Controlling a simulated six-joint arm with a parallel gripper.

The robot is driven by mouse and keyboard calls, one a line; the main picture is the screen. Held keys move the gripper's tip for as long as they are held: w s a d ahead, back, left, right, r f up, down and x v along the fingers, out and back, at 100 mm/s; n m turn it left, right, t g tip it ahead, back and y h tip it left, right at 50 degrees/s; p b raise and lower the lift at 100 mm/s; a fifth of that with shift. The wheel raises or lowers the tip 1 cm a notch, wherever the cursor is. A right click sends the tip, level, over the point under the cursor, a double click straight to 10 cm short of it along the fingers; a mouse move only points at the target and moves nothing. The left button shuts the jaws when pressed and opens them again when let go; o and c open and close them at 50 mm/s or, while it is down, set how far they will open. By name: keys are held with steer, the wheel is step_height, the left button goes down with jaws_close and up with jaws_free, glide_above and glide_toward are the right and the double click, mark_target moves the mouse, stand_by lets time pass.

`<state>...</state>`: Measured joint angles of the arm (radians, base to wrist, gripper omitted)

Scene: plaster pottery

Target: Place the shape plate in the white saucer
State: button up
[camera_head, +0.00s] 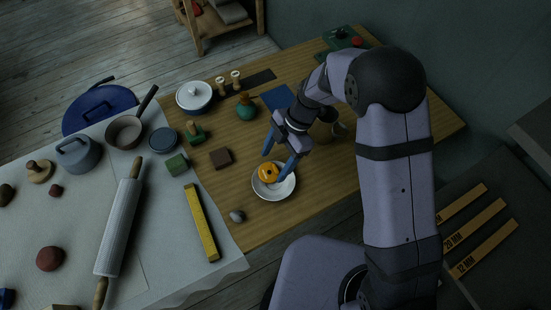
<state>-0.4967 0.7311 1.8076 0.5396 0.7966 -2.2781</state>
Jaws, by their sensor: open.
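The white saucer (286,188) sits on the wooden table near its front edge. A small orange-yellow piece (268,173), which may be the shape plate, lies in the saucer, toward its upper left. My gripper (277,161) is open, with its blue fingers pointing down at the saucer. The fingertips are just above or beside the orange piece; I cannot tell whether they touch it. One finger is left of the piece's top and the other is to its right.
A brown block (221,157), a grey stone (237,216) and a yellow bar (201,222) lie left of the saucer. A rolling pin (119,226) lies on the white cloth. The table's front edge is close.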

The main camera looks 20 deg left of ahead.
steer(key=b+v, duration=0.2)
steer(key=v, duration=1)
steer(key=s+d+f+m+t+h, duration=0.1)
steer(key=s+d+m, duration=0.5)
steer(key=d+m, duration=0.6)
steer(key=s+d+f+m+t+h, duration=0.1)
steer(key=s+d+m, duration=0.5)
steer(key=d+m, duration=0.6)
steer(key=m+t+h, duration=0.1)
steer(key=m, duration=0.2)
steer(key=shift+f, duration=0.1)
step_height(320, 180, up, 4)
steer(key=p, duration=0.4)
steer(key=shift+a, duration=0.1)
